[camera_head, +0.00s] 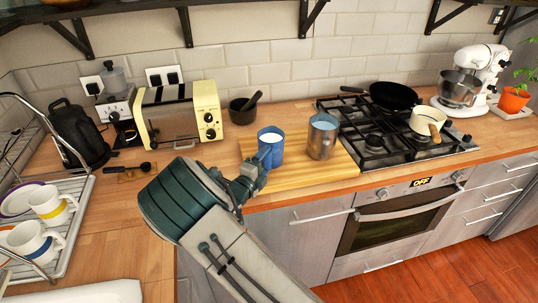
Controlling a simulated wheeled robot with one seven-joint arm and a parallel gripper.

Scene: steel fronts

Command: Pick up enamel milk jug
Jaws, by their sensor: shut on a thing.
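The enamel milk jug, which I take to be the blue vessel with a white inside (272,148), stands upright at the left part of a wooden board (333,176). My gripper (263,157) is at the jug's left front side, shut on it. The fingers are small in the view and partly merge with the jug's blue side. I cannot tell whether the jug's base touches the board.
A metal canister (322,138) stands close to the right of the jug. A dark mortar (243,110) and a cream toaster (180,112) are behind left. The gas hob (374,140) to the right holds a black pan (393,95) and a cream pot (428,121).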

